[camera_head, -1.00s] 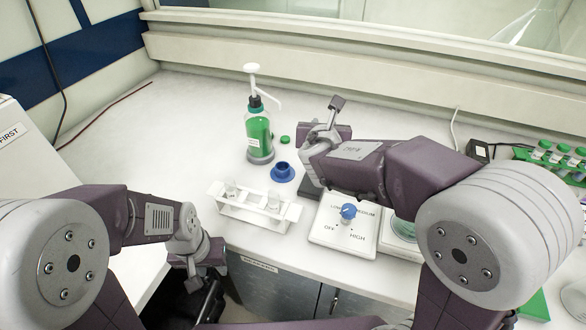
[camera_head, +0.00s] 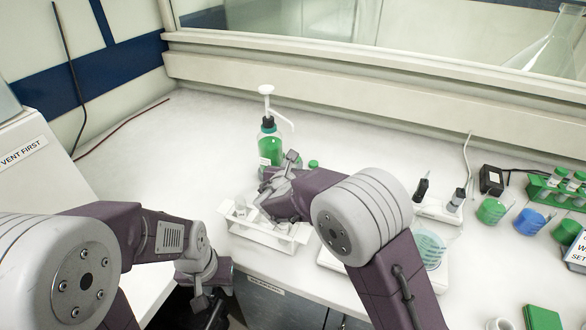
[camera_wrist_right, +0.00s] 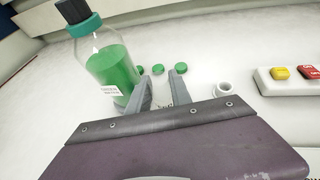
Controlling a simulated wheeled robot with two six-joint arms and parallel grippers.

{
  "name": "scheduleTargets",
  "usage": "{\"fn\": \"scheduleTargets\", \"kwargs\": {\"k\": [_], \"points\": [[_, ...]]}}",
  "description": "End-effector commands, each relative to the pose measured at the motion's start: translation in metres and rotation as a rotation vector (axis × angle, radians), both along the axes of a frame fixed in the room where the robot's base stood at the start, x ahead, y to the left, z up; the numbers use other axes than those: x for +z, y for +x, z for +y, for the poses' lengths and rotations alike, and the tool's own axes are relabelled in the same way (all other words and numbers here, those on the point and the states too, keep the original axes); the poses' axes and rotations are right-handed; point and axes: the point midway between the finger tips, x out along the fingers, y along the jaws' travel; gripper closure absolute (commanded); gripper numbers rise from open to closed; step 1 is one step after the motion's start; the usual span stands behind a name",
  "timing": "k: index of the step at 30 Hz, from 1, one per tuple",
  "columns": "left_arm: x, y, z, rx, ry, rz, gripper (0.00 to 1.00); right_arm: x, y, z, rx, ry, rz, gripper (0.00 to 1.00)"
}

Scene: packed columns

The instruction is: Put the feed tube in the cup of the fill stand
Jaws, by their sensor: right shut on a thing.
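My right gripper (camera_head: 272,192) is in front of the pump bottle, above the far side of the white rack. Its fingers (camera_wrist_right: 163,95) show in the right wrist view, shut on a small, mostly hidden thing that seems to be the feed tube. The blue cup, presumably that of the fill stand, is hidden behind my right gripper and arm in the head view; I cannot tell the tube's position relative to it. My left gripper (camera_head: 207,302) hangs low before the counter's front edge; its jaw opening is unclear.
A green pump bottle (camera_head: 270,148) stands behind my right gripper and at left in the wrist view (camera_wrist_right: 112,75). The white rack (camera_head: 255,236) holds a clear tube (camera_head: 240,209). Green, blue containers and a tube rack (camera_head: 560,188) fill the right.

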Motion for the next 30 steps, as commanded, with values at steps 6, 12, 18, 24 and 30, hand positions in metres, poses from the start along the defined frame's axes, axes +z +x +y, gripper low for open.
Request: {"fn": "scheduleTargets", "kwargs": {"k": [6, 12, 18, 24, 30], "points": [[0.0, 0.0, 0.0, 0.0, 0.0, 0.0, 0.64, -0.003, 0.0, 0.0, 0.0, 0.0, 0.0, 1.0], [-0.006, 0.0, 0.0, 0.0, 0.0, 0.0, 0.64, -0.008, 0.0, 0.0, 0.0, 0.0, 0.0, 1.0], [-0.004, 0.0, 0.0, 0.0, 0.0, 0.0, 0.64, -0.006, 0.0, 0.0, 0.001, 0.0, 0.0, 0.53], [-0.003, 0.0, 0.0, 0.0, 0.0, 0.0, 0.64, -0.005, 0.0, 0.0, 0.001, 0.0, 0.0, 0.53], [-0.002, 0.0, 0.0, 0.0, 0.0, 0.0, 0.64, 0.007, -0.019, 0.005, 0.003, 0.002, -0.001, 0.53]]}}
